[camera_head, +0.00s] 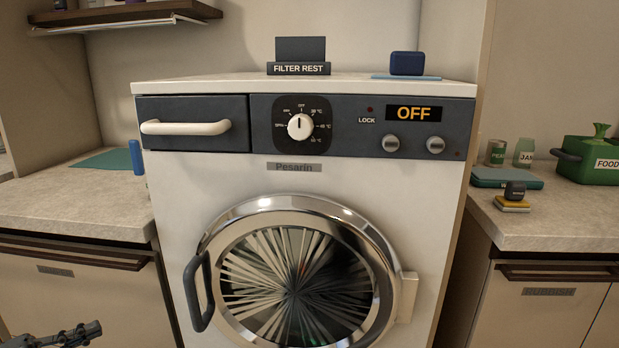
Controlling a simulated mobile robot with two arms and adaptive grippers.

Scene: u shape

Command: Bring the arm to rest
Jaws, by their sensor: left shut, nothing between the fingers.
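My left gripper (78,335) shows at the bottom left corner, low in front of the left cabinet. Its fingers are shut and hold nothing. It is apart from the washing machine (180,205) and from the counter. Most of my left arm is cut off by the picture's edge. My right gripper is not in view.
The washing machine's round door (300,203) is closed, and its display (413,114) reads OFF. The left counter (70,205) is mostly bare. The right counter (560,225) bears a green food box (585,160) and small jars. A filter rest (299,69) stands on the machine.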

